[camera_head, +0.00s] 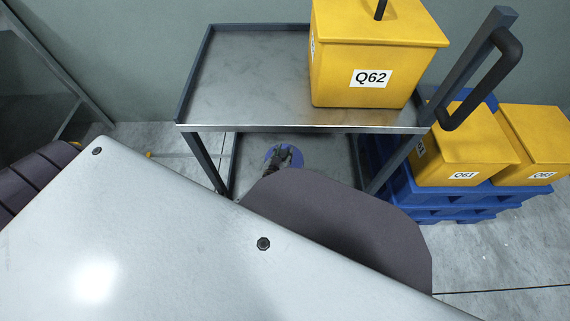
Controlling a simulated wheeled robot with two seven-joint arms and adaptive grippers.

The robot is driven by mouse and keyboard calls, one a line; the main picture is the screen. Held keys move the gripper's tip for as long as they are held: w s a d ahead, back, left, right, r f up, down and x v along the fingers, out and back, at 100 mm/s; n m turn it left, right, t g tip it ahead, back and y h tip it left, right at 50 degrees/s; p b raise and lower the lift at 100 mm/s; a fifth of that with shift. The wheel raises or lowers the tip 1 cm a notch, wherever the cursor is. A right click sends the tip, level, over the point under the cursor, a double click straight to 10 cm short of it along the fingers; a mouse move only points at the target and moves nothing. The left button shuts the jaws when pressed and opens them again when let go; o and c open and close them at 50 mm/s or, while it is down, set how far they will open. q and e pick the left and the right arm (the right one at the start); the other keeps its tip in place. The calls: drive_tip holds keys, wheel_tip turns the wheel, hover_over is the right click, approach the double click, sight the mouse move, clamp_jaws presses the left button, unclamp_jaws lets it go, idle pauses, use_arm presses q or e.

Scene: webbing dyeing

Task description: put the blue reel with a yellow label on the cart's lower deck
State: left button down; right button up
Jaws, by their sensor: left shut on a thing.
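A blue reel (270,154) is at the lower deck, seen small between the cart's front legs. My left gripper (284,154) is at the reel and shut on it. The gripper covers part of the reel, and my dark arm link hides the area in front. I cannot make out the yellow label, nor whether the reel touches the deck. My right gripper is not in view.
A yellow box marked Q62 (370,62) stands on the right of the upper deck. The cart's handle (483,80) rises at the right. Yellow boxes Q61 (465,148) and another (538,140) sit on blue pallets (440,200). The upper deck overhangs the reel.

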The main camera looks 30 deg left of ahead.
use_arm(q)
drive_tip(key=shift+f+b, duration=0.75)
drive_tip(key=shift+f, duration=0.95)
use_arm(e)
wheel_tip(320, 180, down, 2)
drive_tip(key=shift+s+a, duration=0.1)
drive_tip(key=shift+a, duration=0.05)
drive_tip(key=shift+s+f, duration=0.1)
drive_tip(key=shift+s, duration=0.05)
use_arm(q)
drive_tip(key=shift+f+b, duration=1.05)
drive_tip(key=shift+f, duration=0.8)
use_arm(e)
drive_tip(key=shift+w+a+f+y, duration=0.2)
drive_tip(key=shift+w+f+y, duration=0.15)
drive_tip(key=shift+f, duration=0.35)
use_arm(q)
drive_tip(key=c, duration=0.9)
unclamp_jaws()
drive_tip(key=shift+f, duration=0.15)
drive_tip(key=shift+c, duration=0.2)
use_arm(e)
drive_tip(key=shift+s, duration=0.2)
